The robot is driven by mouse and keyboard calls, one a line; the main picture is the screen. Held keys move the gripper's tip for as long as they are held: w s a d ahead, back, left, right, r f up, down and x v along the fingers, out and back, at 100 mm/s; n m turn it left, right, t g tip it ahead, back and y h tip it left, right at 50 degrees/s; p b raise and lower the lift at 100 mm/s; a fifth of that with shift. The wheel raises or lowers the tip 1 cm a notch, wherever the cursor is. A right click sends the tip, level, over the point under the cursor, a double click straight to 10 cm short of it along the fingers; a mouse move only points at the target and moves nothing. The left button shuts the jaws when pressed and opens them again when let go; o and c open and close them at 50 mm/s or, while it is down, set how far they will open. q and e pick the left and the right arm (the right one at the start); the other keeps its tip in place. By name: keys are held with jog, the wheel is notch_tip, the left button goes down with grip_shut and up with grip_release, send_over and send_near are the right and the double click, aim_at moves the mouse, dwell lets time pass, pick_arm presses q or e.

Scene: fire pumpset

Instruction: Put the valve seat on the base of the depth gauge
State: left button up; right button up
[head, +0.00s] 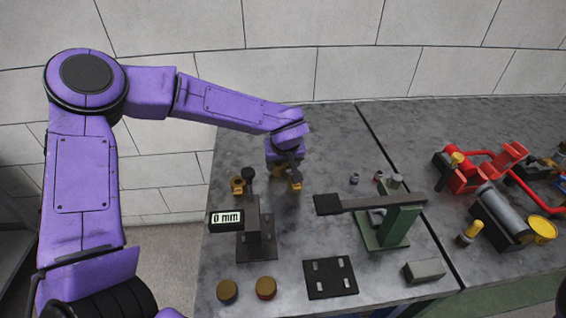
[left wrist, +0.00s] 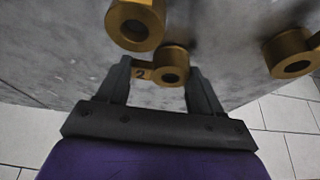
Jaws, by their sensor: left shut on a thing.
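The depth gauge (head: 227,218) stands on the left of the bench in the head view, its display reading 0 mm. Its dark flat base (head: 258,247) looks bare in front of the post. My left gripper (head: 284,180) is behind and to the right of the gauge, low over the bench. In the left wrist view my left gripper (left wrist: 161,82) is shut on a brass valve seat (left wrist: 169,66), a ring with a tab marked 2 between the fingers. Two similar brass rings (left wrist: 135,22) (left wrist: 292,52) lie on either side of it. My right gripper is not seen.
A green stand with a dark arm (head: 398,222) stands right of the gauge. A black plate (head: 330,277), two brass discs (head: 227,291) (head: 266,288) and a grey block (head: 424,271) lie in front. Red pump parts (head: 475,175) crowd the right.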

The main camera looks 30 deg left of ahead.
pick_arm(q)
jog(key=o, duration=1.3)
jog(key=shift+f, duration=0.1)
jog(key=shift+c, duration=0.2)
